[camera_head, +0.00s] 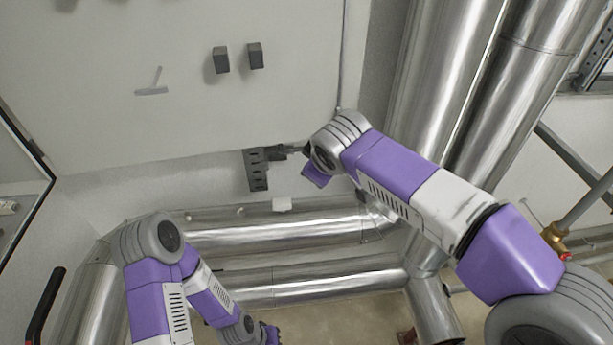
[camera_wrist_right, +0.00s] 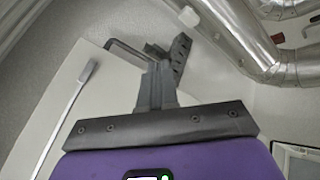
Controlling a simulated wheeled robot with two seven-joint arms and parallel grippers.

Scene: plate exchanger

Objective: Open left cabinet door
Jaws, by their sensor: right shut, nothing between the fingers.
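A pale cabinet front (camera_head: 110,110) fills the upper left of the head view. Two dark block-like handles (camera_head: 221,60) (camera_head: 256,56) stick out of it side by side; no seam shows clearly between them. My right gripper (camera_head: 288,151) is at the cabinet's lower edge, below the blocks and beside a dark slotted bracket (camera_head: 257,172). In the right wrist view its fingers (camera_wrist_right: 157,85) are together and empty, pointing towards the bracket (camera_wrist_right: 178,58). The pale panel (camera_wrist_right: 105,85) lies behind them. My left gripper (camera_head: 270,334) is low in the head view, small and partly hidden.
A grey T-shaped piece (camera_head: 152,86) is on the cabinet front. Shiny pipes run below the cabinet (camera_head: 290,232) and stand to its right (camera_head: 435,70). A dark-framed glass panel (camera_head: 20,185) is at the left. A valve with red parts (camera_head: 558,240) is at the right.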

